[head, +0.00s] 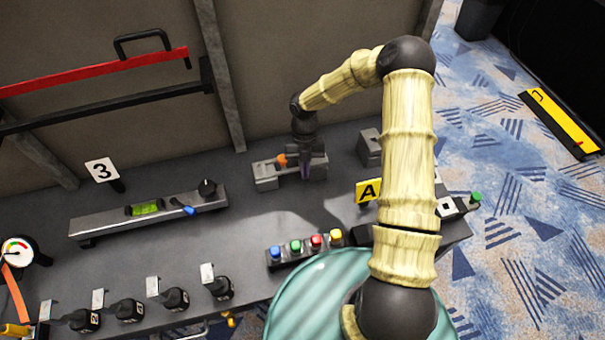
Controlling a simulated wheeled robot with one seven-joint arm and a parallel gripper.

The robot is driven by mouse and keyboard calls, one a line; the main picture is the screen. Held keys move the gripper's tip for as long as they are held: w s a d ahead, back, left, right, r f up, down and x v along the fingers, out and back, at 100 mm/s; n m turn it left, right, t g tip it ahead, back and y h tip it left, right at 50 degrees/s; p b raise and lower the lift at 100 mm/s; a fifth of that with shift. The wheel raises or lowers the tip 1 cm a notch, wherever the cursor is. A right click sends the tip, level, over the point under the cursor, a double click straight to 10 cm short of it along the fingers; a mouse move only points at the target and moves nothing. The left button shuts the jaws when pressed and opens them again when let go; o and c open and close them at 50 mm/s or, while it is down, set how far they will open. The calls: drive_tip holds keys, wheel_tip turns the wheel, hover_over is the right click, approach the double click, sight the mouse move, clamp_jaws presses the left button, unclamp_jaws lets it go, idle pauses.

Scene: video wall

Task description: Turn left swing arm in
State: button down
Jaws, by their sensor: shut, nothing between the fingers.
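A grey fixture (264,180) with an orange-tipped part (283,160) stands on the dark bench top near the wall. It looks like the left swing arm's mount, but I cannot tell the arm's shape or angle clearly. My gripper (306,171) points down at the right part of this fixture, with its fingers shut and nothing between them. I cannot tell whether the fingers touch the fixture. A second grey block (369,147) stands to the right, partly hidden behind my arm.
A yellow "A" sign (368,191) and a row of coloured buttons (296,246) stand in front of the fixture. A long bar with a green vial (145,209) lies left. Several black switches (175,299) line the front edge. A red bar (95,72) crosses the wall.

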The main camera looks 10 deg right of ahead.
drive_tip(key=v, duration=0.6)
drive_tip(key=s+d+r+m+t, duration=0.3)
drive_tip(key=s+r+m, duration=0.4)
drive_tip(key=m, duration=1)
drive_tip(key=s+d+r+m+t, duration=0.3)
drive_tip(key=s+r+m, duration=0.4)
drive_tip(key=m, duration=1.1)
drive_tip(key=s, duration=0.3)
drive_tip(key=shift+d+r+b, duration=0.3)
drive_tip(key=shift+r+b, duration=0.1)
